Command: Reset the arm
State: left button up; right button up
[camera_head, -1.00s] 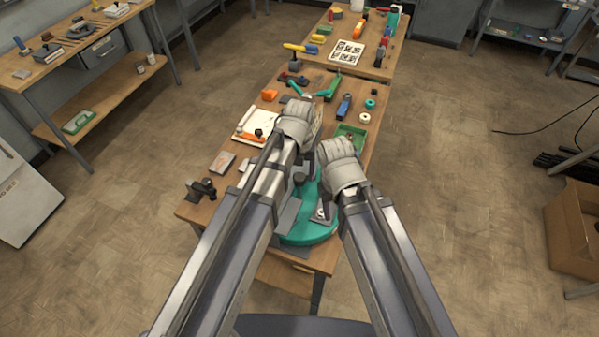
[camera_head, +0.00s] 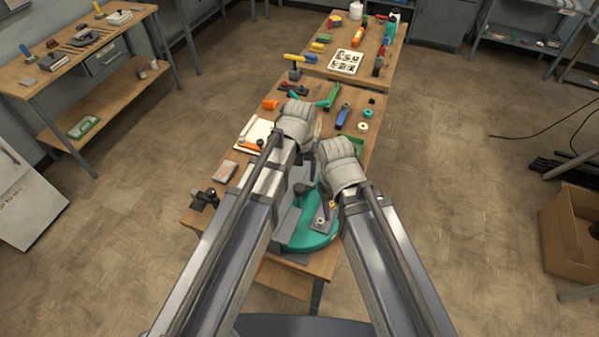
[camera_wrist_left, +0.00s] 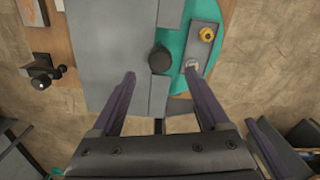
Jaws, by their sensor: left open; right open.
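My left arm comes in from the left and ends in a pale rounded wrist (camera_head: 296,125) over the workbench. My right arm's wrist (camera_head: 340,165) is lower and to the right, over the same bench. The right fingers are mostly hidden behind the wrist and arm.
A small bracket with a yellow knob (camera_wrist_left: 206,34) lies on the turquoise base. A black clamp (camera_head: 205,199) sits at the bench's left edge. Several tools and a patterned card (camera_head: 346,62) lie farther back. Open floor lies on both sides. A cardboard box (camera_head: 572,235) stands at right.

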pick_arm(q)
notch_tip(320, 180, up, 2)
jog(key=shift+r+p, duration=0.15)
jog(key=shift+p, duration=0.5)
pick_arm(e)
notch_tip(320, 180, up, 2)
jog(key=shift+r, duration=0.15)
